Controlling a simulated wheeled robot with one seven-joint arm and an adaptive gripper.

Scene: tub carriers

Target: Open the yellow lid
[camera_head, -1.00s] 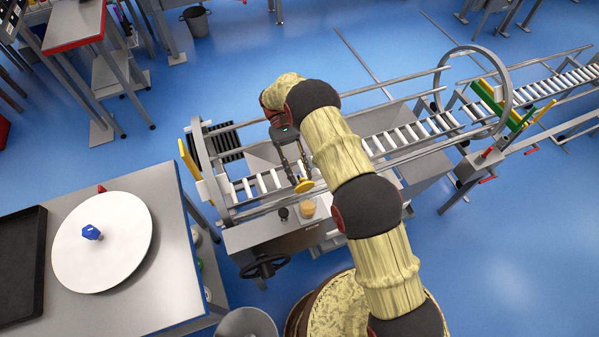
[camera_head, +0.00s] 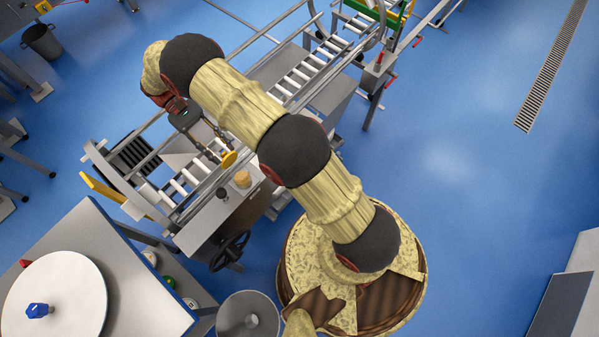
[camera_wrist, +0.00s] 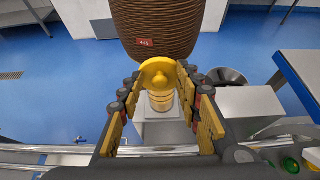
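The yellow lid (camera_head: 229,159) is a round disc at the fingertips of my gripper (camera_head: 222,149), tilted and apart from the small tan jar (camera_head: 242,179). The jar stands on the grey metal box in front of the roller conveyor. In the wrist view the lid (camera_wrist: 158,72) sits between the yellow-padded fingertips of my gripper (camera_wrist: 160,76), which look closed against its sides. The jar (camera_wrist: 160,101) shows below and behind the lid, its top partly covered by it. Any link between lid and jar is hidden.
The roller conveyor (camera_head: 301,75) with metal rails runs behind the box. A black handwheel (camera_head: 230,250) is at the box's front. A steel table with a white disc (camera_head: 60,295) and a grey bin (camera_head: 248,318) stand lower left. Blue floor (camera_head: 460,190) is clear at right.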

